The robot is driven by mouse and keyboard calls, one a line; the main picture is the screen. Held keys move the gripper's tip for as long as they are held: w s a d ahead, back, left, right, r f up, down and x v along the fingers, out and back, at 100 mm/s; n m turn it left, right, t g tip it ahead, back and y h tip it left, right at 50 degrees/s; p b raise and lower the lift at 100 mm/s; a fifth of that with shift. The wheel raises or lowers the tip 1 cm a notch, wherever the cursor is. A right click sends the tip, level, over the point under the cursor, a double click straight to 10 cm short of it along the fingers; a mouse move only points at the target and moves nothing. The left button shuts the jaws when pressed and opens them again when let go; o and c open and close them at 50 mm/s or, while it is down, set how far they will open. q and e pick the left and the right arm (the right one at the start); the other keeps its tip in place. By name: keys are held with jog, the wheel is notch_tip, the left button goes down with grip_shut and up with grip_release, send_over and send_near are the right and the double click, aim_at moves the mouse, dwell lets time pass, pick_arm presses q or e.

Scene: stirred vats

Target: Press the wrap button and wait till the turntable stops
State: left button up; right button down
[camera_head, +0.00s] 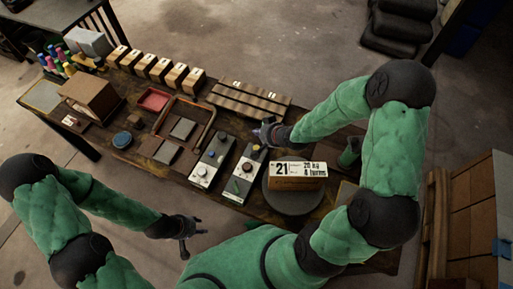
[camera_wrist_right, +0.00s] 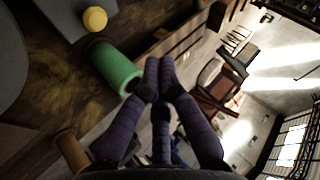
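A box (camera_head: 297,176) marked "21", "20 kg" and "4 turns" sits on the dark round turntable (camera_head: 290,204). Two grey control panels stand left of it, a nearer-to-turntable one (camera_head: 243,172) and another (camera_head: 211,163), with small knobs or buttons; which is the wrap button is not legible. My right gripper (camera_head: 258,134) is above the far end of the panels. In the right wrist view its purple fingers (camera_wrist_right: 159,75) meet at the tips with nothing seen between them. My left gripper (camera_head: 187,237) hangs off the table's near edge, too small to read.
A slatted board (camera_head: 248,99), a row of wooden blocks (camera_head: 158,70), a red tray (camera_head: 154,99) and a brown box (camera_head: 89,97) crowd the table. In the right wrist view, a green cylinder (camera_wrist_right: 115,67) and a yellow knob (camera_wrist_right: 95,19) lie near the fingers.

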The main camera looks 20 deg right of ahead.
aim_at(258, 148)
notch_tip(258, 148, down, 7)
jog(key=b, duration=0.5)
jog(key=shift+f+b, duration=0.15)
jog(key=shift+b, duration=0.25)
jog(key=shift+f+b, duration=0.35)
jog(key=shift+f, duration=0.05)
jog(key=shift+f, duration=0.15)
dwell(0.5)
jog(key=shift+f+b, duration=0.3)
jog(key=shift+f+b, duration=0.45)
jog(key=shift+f, duration=0.1)
dwell(0.9)
dwell(0.3)
jog(key=shift+r+p, duration=0.9)
jog(key=shift+r, duration=0.1)
jog(key=shift+r, duration=0.1)
